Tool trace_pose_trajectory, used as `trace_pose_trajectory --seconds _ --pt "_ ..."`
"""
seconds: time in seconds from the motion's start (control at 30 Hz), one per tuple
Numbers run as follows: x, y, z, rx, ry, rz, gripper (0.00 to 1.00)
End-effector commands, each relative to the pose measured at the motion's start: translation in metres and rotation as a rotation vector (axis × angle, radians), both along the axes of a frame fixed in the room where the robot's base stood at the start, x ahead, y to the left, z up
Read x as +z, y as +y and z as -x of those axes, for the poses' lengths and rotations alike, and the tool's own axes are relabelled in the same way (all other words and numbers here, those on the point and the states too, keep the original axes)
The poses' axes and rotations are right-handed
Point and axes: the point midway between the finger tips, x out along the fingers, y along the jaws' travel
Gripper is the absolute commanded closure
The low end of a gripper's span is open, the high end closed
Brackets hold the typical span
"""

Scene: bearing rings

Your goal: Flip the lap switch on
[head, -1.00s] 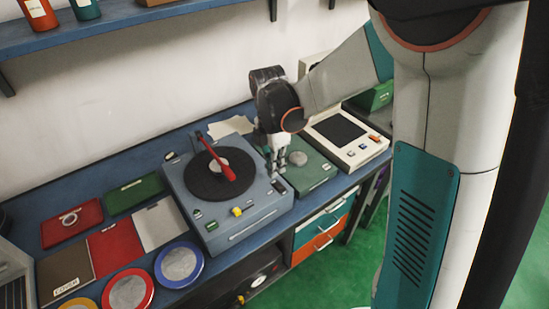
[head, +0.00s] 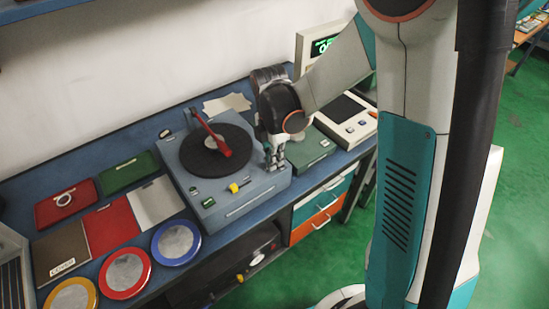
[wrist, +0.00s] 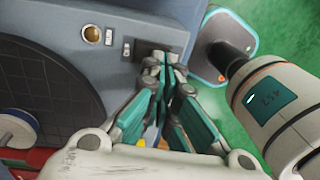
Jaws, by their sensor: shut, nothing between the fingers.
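The lapping machine is a blue-grey box (head: 250,193) with a dark round plate (head: 203,163) and a red arm across it. My gripper (head: 275,167) is shut and empty, pointing down at the machine's front right corner. In the wrist view my closed fingertips (wrist: 162,62) are at a dark switch plate (wrist: 146,46) on the machine's top. They cover part of it, so I cannot tell the switch's position or whether they touch it. A small pale label or rocker (wrist: 126,48) and a gold round button (wrist: 92,33) sit beside the plate.
Coloured pads and ringed discs (head: 176,242) lie to the left on the blue bench. The green floor (head: 515,180) is open at the right.

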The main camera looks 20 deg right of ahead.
Motion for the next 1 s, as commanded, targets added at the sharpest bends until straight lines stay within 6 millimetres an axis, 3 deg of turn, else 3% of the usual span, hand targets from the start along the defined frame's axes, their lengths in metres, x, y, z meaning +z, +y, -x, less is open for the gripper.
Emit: trace_pose_trajectory --seconds 1.0 --pt "0.000 0.004 -0.013 0.000 -0.032 -0.011 1.00"
